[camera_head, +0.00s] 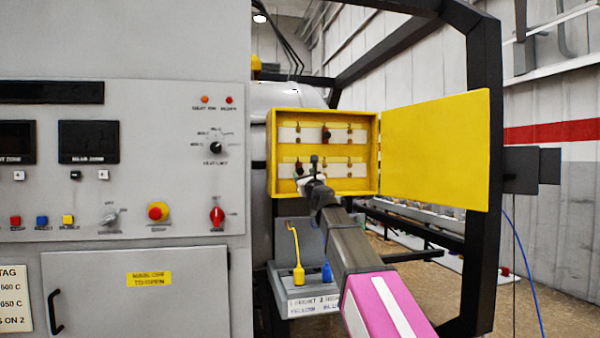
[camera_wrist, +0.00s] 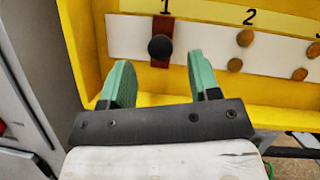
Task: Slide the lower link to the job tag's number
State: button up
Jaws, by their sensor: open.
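The yellow link box (camera_head: 322,109) stands open with two rows of studs on white strips. The lower link (camera_wrist: 162,30) is a dark red bar with a round black knob (camera_wrist: 160,47), under number 1 in the wrist view. My gripper (camera_wrist: 161,72) is open and empty, its two green fingers on either side of the knob's line; the knob shows just beyond the fingertips. In the head view my gripper (camera_head: 308,168) is at the lower row's left end and partly hides it. The job tag (camera_head: 12,300) is cut off at the left; its last line ends "ON 2".
The upper link (camera_head: 326,135) sits near the middle of the upper row. The yellow door (camera_head: 435,150) stands open to the right. A grey panel (camera_head: 125,160) with knobs stands at left. A shelf with yellow and blue plugs (camera_head: 300,275) is below the box.

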aim_at(301, 171)
jog(key=x, duration=0.5)
jog(key=shift+w+a, duration=0.1)
jog(key=shift+w, duration=0.05)
grip_shut()
jog(key=w+d, duration=0.1)
jog(key=d, duration=0.2)
jog(key=w+d, duration=0.1)
jog(key=d, duration=0.3)
jog(key=w+d, duration=0.1)
jog(key=d, duration=0.2)
jog(key=shift+d, duration=0.35)
grip_release()
